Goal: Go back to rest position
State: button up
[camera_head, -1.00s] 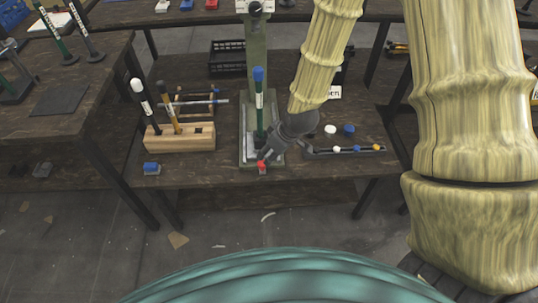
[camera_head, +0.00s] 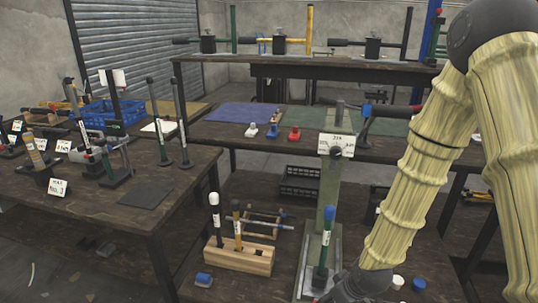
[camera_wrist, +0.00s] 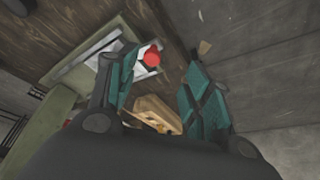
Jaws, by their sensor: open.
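My gripper (camera_head: 345,288) is low at the front of the middle table, by the foot of the green press (camera_head: 327,220). In the wrist view my gripper (camera_wrist: 165,65) has its teal-padded fingers apart. A red-topped piece (camera_wrist: 152,56) shows beside the left finger, near the press's pale base plate (camera_wrist: 92,52). I cannot tell whether the finger touches it. The press handle (camera_head: 324,250) is green with a blue top and stands upright. My arm and the frame's bottom edge hide part of the press base and table.
A wooden block (camera_head: 238,258) holding upright tools stands left of the press, with a small blue-topped piece (camera_head: 204,279) in front. White (camera_head: 398,282) and blue (camera_head: 419,284) pieces lie right of my gripper. A left table (camera_head: 105,205) holds several presses; a longer bench stands behind.

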jog(key=s+d+f+m+g+h+p, duration=0.1)
jog(key=s+f+m+p, duration=0.2)
jog(key=s, duration=1)
jog(key=s+d+f+m+g+h+p, duration=0.1)
jog(key=s+f+p, duration=0.3)
jog(key=s+f, duration=0.5)
jog(key=s+m+g, duration=0.1)
jog(key=s, duration=0.3)
jog(key=shift+s+m+g, duration=0.3)
jog(key=shift+s+m, duration=0.1)
